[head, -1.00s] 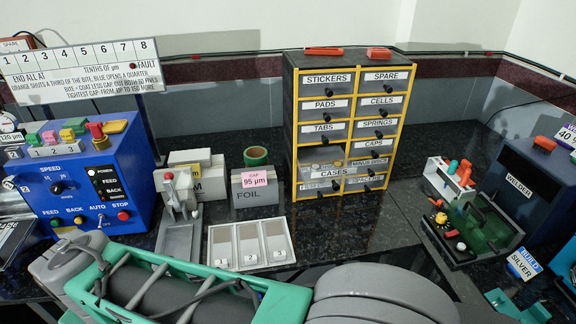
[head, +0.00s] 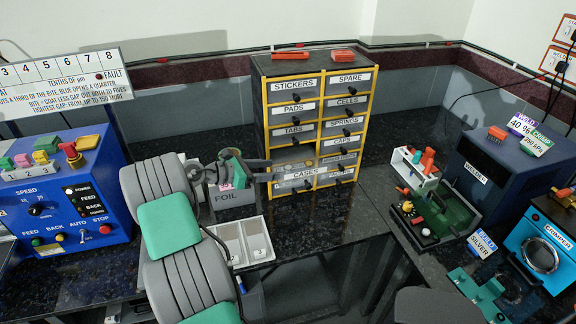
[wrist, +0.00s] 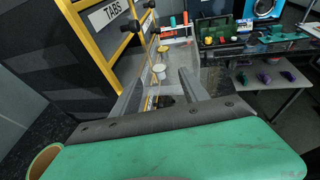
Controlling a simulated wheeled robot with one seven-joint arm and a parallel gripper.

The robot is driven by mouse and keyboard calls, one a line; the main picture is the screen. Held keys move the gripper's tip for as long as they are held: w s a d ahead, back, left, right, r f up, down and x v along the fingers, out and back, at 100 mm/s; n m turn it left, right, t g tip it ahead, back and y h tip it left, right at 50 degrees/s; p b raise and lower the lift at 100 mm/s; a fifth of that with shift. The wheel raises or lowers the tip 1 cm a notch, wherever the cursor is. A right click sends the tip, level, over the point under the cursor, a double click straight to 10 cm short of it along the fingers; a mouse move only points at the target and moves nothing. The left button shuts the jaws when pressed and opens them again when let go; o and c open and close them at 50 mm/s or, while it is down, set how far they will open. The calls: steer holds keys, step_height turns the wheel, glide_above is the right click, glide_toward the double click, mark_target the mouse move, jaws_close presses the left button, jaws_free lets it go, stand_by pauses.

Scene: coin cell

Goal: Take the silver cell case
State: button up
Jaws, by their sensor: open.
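The CASES drawer (head: 306,174) stands pulled out at the bottom of the yellow-framed cabinet. In the wrist view, a pale, silvery round piece (wrist: 158,76) lies just beyond my fingers, with a gold-toned round piece (wrist: 158,67) behind it. I cannot tell for sure whether the pale piece is the silver cell case. My gripper (head: 269,170) reaches in from the left at the drawer's left side. Its fingers are open and nothing is between them; they also show in the wrist view (wrist: 163,84). The drawer's contents are small and partly hidden in the head view.
The cabinet (head: 259,120) rises beside my gripper. The foil box (head: 233,200) and a tray with compartments (head: 258,240) are close by my arm. The blue control box (head: 60,190) is at left; the welder (head: 500,165) is at right.

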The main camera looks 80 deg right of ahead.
mark_target(288, 167)
steer(key=p+x, duration=0.1)
steer(key=x, duration=0.4)
steer(key=shift+d+r, duration=0.1)
steer(key=shift+r, duration=0.1)
steer(key=shift+c, duration=0.5)
steer(key=c, duration=0.8)
